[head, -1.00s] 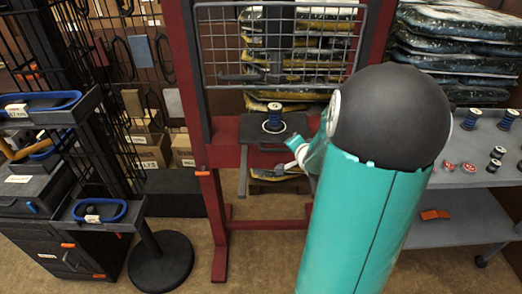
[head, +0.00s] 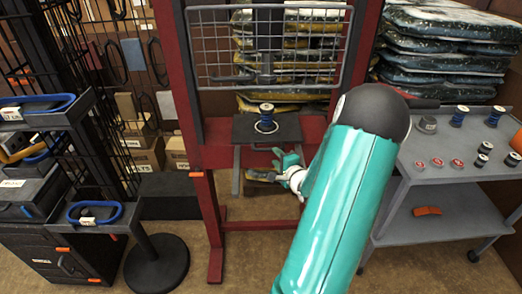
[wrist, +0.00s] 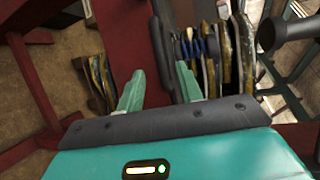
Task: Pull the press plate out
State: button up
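The press plate (head: 285,128) is a flat dark plate on the red press frame, below the wire guard. A blue spool with pale ends (head: 266,118) stands upright on it. My gripper (head: 283,159) is just below and in front of the plate in the head view. In the wrist view my gripper (wrist: 158,88) has its two teal fingers apart. A dark edge, apparently the plate's (wrist: 163,45), runs between the fingertips; I cannot tell whether they touch it. Nothing is visibly gripped.
The red press frame (head: 208,225) surrounds the plate, with a wire guard (head: 215,60) above. A grey cart (head: 450,190) with spools and small parts stands right. A dark rack (head: 110,225) with blue-rimmed trays stands left. Stacked bags (head: 450,40) lie behind.

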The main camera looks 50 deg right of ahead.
aim_at(269, 150)
jog(key=x, duration=0.7)
jog(key=shift+w+d+f, duration=0.1)
jog(key=shift+w+f, duration=0.05)
jog(key=shift+w, duration=0.1)
grip_shut()
